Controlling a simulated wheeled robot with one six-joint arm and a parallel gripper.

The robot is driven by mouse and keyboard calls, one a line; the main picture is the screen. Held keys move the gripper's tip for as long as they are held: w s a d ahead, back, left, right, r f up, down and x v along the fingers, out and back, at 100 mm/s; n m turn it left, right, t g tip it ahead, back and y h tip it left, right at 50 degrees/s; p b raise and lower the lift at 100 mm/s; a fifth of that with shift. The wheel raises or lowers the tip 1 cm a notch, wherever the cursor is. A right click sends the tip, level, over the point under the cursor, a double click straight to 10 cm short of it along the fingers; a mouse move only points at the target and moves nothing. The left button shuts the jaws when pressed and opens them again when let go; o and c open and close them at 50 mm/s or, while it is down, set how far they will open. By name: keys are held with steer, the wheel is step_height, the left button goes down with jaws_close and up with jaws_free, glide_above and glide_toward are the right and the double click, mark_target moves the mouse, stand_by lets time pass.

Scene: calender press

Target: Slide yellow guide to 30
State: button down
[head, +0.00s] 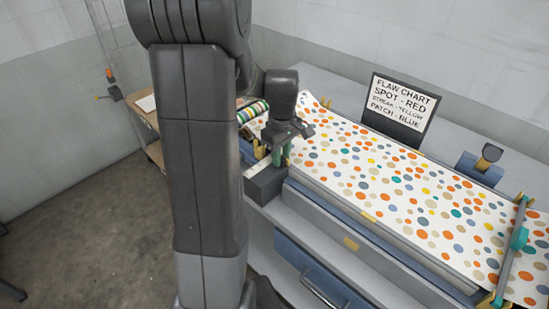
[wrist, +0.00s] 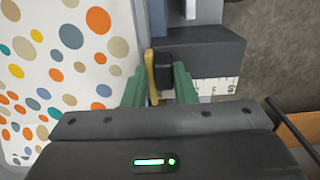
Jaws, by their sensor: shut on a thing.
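My gripper (wrist: 158,84) has two green fingers, one on each side of the yellow guide (wrist: 151,72) and the dark block beside it; it is shut on the guide. In the head view my gripper (head: 286,150) is at the left end of the press, by the edge of the dotted sheet, and the guide there is mostly hidden by it. A white scale (wrist: 216,87) with dark marks shows just right of the fingers in the wrist view. Its figures are too small or covered to read, so the guide's reading cannot be told.
The dotted sheet (head: 400,190) covers the press bed to the right. A flaw chart sign (head: 400,108) stands behind it. A teal-handled crossbar (head: 519,238) is at the far right. A striped roll (head: 253,111) lies behind my arm. A blue drawer (head: 310,275) is below the bed.

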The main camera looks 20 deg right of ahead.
mark_target(283, 157)
steer(key=shift+w+d, duration=0.2)
steer(key=shift+d, duration=0.3)
steer(key=shift+r, duration=0.1)
steer(key=c, duration=1.3)
jaws_free()
steer(key=shift+a, duration=0.1)
step_height(283, 157, up, 14)
steer(key=shift+f+b, duration=0.1)
steer(key=shift+b, duration=0.5)
steer(key=shift+f, duration=0.15)
